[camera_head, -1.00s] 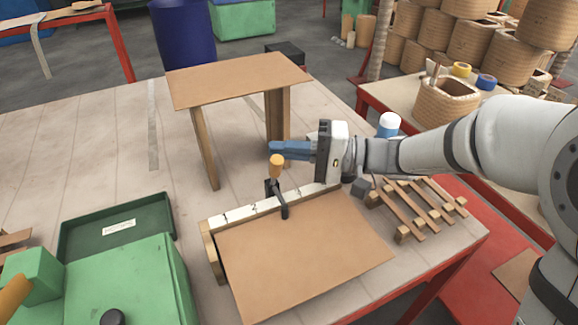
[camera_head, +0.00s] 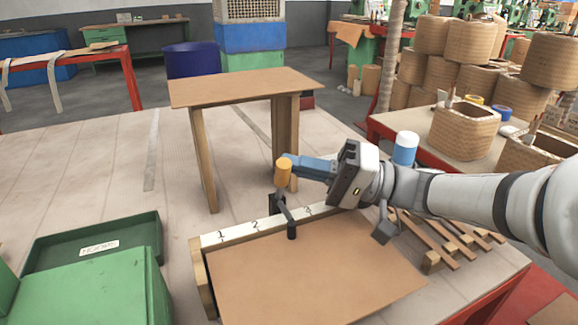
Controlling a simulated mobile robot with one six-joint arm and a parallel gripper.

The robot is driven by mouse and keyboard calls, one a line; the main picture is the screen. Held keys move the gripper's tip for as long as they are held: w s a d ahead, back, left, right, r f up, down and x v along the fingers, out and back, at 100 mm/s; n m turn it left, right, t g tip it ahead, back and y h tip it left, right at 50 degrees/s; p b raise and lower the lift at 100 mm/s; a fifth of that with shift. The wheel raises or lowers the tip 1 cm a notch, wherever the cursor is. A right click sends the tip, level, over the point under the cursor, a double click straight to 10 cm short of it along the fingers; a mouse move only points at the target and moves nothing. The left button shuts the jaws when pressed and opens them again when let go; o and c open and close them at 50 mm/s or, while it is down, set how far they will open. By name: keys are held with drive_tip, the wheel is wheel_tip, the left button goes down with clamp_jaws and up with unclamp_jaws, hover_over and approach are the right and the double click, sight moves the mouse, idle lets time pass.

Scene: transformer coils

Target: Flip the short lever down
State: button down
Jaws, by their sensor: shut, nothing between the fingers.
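The short lever (camera_head: 283,175) stands upright on the numbered white strip (camera_head: 255,225), near the "3" mark. It has a yellow-orange grip on a black hinged bracket. My gripper (camera_head: 293,163) comes in from the right with its blue fingers shut and empty. The fingertips are at the upper part of the orange grip, overlapping it in the view; I cannot tell whether they touch it.
A brown board (camera_head: 310,270) lies in front of the strip. A small wooden stand (camera_head: 245,88) rises behind the lever. A green box (camera_head: 100,290) is at left, wooden slats (camera_head: 425,232) at right, with a dark block (camera_head: 384,232) near them.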

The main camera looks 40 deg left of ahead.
idle(0.3)
drive_tip(key=w+a+r, duration=0.1)
drive_tip(key=w+a, duration=0.2)
drive_tip(key=p+v, duration=0.1)
drive_tip(key=v, duration=0.4)
drive_tip(key=p+v, duration=0.1)
drive_tip(key=v, duration=0.4)
drive_tip(key=shift+s+d+r, duration=0.2)
drive_tip(key=shift+s, duration=0.1)
